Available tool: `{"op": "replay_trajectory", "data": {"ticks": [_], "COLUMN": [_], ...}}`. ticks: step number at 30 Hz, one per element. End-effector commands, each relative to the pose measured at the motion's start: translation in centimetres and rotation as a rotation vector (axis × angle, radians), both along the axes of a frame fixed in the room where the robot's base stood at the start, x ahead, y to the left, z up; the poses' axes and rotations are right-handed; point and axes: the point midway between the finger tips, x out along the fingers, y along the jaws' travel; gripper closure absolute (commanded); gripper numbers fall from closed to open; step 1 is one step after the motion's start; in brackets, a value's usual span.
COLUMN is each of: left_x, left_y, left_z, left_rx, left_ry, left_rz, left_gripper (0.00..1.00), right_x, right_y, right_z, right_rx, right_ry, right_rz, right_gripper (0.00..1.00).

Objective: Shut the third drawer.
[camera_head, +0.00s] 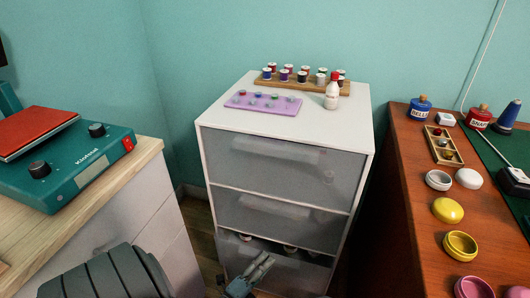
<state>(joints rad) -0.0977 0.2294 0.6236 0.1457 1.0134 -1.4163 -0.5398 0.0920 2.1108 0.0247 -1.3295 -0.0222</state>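The white drawer unit (204,165) stands in the middle, with grey translucent drawer fronts. The top drawer (285,165) and the second drawer (280,220) look closed. The third drawer (290,273), the lowest in view, stands out from the unit. A dark gap shows above its front, with several small spools inside. My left gripper (263,263) is in front of the third drawer, its fingers close together and empty. I cannot tell whether it touches the front. The bottom of the drawer is cut off by the frame. My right gripper is not in view.
On the unit's top are a wooden spool rack (300,85), a purple tray (262,104) and a white bottle with a red cap (332,94). A counter with a green machine (75,160) stands left. A brown table (420,200) with containers stands right.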

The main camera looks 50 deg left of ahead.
Motion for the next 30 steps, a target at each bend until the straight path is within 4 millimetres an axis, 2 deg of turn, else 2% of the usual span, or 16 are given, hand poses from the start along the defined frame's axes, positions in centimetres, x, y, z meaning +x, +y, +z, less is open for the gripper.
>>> {"op": "replay_trajectory", "data": {"ticks": [7,10,14,21,25,30], "left_x": [0.1,-0.5,-3.2,-9.7,-11.5,-11.9], "left_y": [-0.1,-0.1,-0.4,-1.1,-1.2,-1.3], "left_z": [0.2,0.2,0.1,0.1,0.2,0.2], "left_rx": [0.001,0.001,0.0,0.001,0.0,0.001], "left_ry": [-0.006,-0.005,-0.004,-0.002,-0.004,-0.005], "left_rz": [-0.003,-0.003,-0.004,-0.002,-0.001,-0.001], "left_gripper": [0.63,0.63,0.63,0.63,0.63,0.63], "right_x": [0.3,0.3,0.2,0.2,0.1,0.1], "right_y": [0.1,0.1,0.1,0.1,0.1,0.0], "right_z": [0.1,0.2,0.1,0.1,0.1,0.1], "right_rx": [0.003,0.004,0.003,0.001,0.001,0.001], "right_ry": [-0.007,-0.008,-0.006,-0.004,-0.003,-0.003], "right_rz": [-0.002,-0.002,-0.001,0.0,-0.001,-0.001], "right_gripper": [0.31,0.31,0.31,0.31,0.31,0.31]}}
